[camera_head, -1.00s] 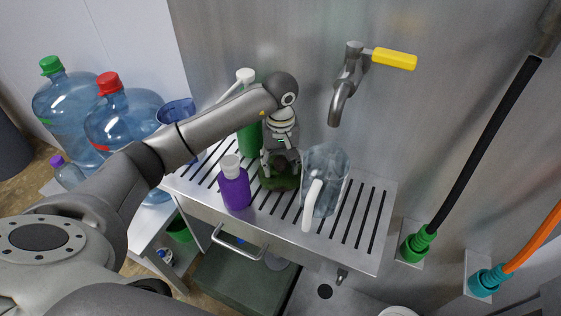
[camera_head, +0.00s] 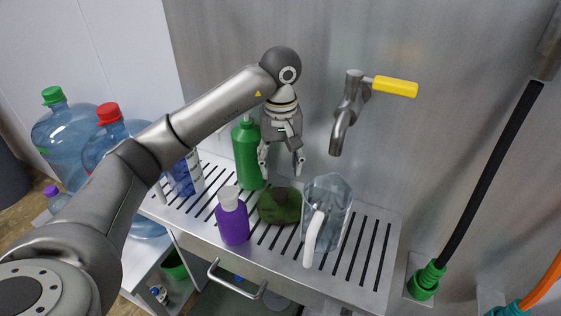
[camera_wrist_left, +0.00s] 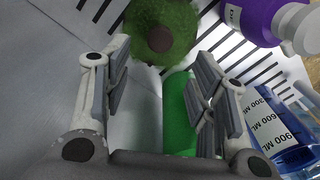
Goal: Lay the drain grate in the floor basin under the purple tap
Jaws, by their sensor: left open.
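I cannot see a drain grate, a purple tap or the floor basin in the current views. The tap in the head view (camera_head: 346,115) has a yellow handle. My left gripper (camera_head: 282,170) is open and empty above the slotted shelf (camera_head: 376,262). Below its fingers a green fuzzy scrubber with a brown knob (camera_head: 279,206) lies on the shelf. In the left wrist view the gripper (camera_wrist_left: 160,65) has its fingers apart, with the scrubber (camera_wrist_left: 160,30) beyond them. My right gripper is not in view.
A green bottle (camera_head: 247,155) stands behind a purple bottle (camera_head: 232,216). A clear jug (camera_head: 328,200) stands under the tap. Blue measuring vessel (camera_head: 184,178) and large water jugs (camera_head: 65,132) are left. Hoses (camera_head: 486,165) hang right.

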